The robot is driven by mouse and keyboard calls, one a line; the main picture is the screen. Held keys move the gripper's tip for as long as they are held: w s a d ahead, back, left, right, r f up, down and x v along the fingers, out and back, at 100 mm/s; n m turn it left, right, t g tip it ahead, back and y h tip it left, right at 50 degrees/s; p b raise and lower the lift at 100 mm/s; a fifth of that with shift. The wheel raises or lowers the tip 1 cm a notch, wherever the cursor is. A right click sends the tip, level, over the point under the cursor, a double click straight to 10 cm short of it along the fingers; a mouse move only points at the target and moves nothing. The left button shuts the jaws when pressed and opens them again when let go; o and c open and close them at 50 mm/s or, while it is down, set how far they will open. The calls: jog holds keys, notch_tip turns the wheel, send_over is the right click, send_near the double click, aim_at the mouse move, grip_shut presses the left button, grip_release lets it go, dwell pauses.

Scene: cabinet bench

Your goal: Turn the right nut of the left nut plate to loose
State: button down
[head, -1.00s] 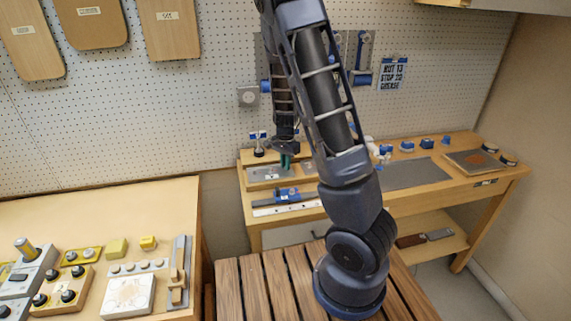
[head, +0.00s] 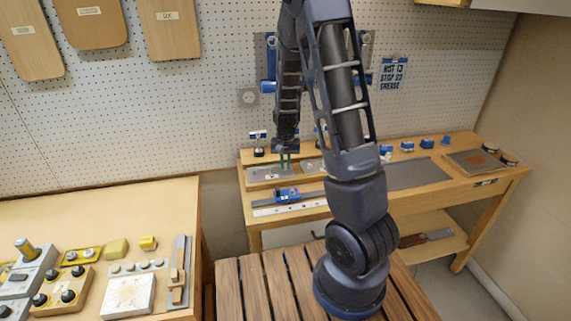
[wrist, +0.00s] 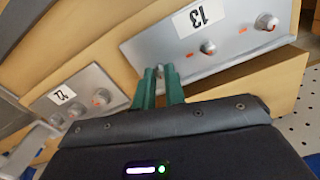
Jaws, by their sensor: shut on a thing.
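The left nut plate (head: 258,174) is a grey plate on the bench at the back. In the wrist view it is the plate (wrist: 180,60) labelled 13, seen turned around. Two of its nuts, the far one (wrist: 265,22) and the middle one (wrist: 207,47), stand clear with red marks beside them. My gripper (head: 286,162) is over this plate's right end. In the wrist view its green fingers (wrist: 160,75) are shut on the nut at the plate's near end, the right nut. The fingers mostly hide that nut, so its angle cannot be read.
A second nut plate (wrist: 85,85) with several nuts lies beside the first, close to my gripper. A blue clamp-like tool (head: 287,195) lies in front on the bench. A small blue-topped stand (head: 258,144) is behind left. A pegboard (head: 210,100) rises behind.

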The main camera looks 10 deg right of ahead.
aim_at(285, 166)
dwell(0.4)
jog(key=c, duration=1.7)
grip_release()
jog(key=shift+c, duration=0.2)
notch_tip(285, 166, up, 11)
